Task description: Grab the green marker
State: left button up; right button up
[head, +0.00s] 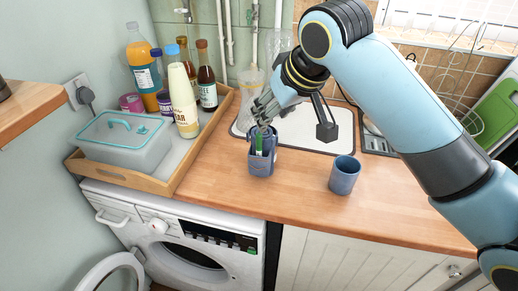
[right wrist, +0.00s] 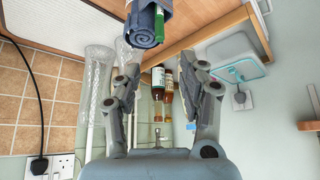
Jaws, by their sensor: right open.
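The green marker (head: 259,142) stands upright in a dark blue holder (head: 262,167) on the wooden counter. My left gripper is not in view.
A blue cup (head: 344,176) stands right of the holder. The sink (head: 310,132) lies behind. A wooden tray (head: 168,187) with bottles and a lidded container (head: 125,150) is at left. The counter in front of the cup is clear. Clear glasses (head: 250,85) stand behind the gripper.

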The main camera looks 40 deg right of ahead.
aim_at(260, 135)
jog(key=shift+s+p+x, duration=0.2)
jog(key=shift+p+x, duration=0.7)
jog(key=shift+x, duration=4.25)
jog(key=shift+f, duration=0.1)
jog(key=c, duration=0.9)
